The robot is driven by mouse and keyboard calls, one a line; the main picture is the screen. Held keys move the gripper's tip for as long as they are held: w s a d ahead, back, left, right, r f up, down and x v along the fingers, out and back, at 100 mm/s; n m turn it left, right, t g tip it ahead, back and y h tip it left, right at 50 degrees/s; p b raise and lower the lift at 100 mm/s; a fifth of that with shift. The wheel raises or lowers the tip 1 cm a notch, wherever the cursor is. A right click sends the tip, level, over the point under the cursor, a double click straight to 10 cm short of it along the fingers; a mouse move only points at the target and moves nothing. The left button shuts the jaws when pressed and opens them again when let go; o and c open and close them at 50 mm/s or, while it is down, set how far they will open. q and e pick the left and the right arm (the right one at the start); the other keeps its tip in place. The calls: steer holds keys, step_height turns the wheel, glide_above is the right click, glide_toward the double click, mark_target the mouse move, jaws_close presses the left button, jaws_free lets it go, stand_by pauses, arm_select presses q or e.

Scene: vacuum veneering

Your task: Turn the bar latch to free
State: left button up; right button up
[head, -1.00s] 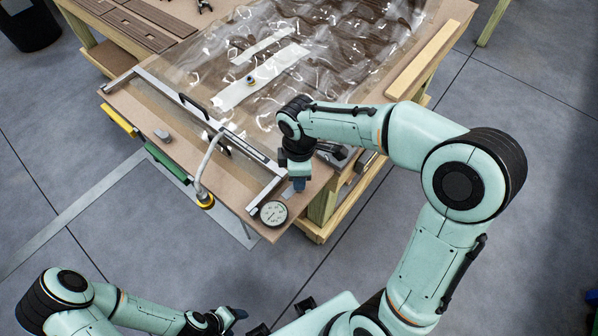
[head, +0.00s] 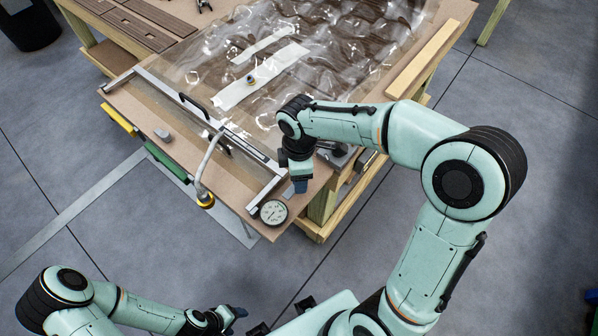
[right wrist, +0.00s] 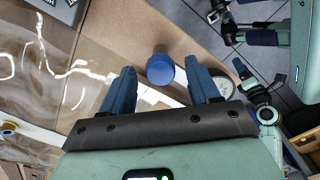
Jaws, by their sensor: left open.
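A blue round-topped knob on a brown stem (right wrist: 160,68), which may be the bar latch, stands near the bar's end. My right gripper (right wrist: 162,74) is open, with one blue finger on each side of the knob, not visibly touching it. In the head view the right gripper (head: 300,185) is seen from above and hides the knob. My left gripper (head: 236,314) is open and empty, low in the picture, away from the table.
A round dial gauge (head: 273,212) sits at the table corner, close to the right gripper. A pale hose (head: 208,160) with a yellow-ringed end hangs over the front edge. A grey block (head: 162,135) lies on the table. The clear bag (head: 345,45) covers the middle.

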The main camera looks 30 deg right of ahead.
arm_select(q)
steer(key=shift+w+r+p, duration=0.85)
steer(key=shift+w+r, duration=0.15)
steer(key=shift+r, duration=0.15)
arm_select(e)
step_height(320, 180, up, 13)
steer(key=shift+r, duration=0.2)
arm_select(q)
steer(key=shift+s, duration=0.15)
arm_select(e)
steer(key=shift+f, duration=0.1)
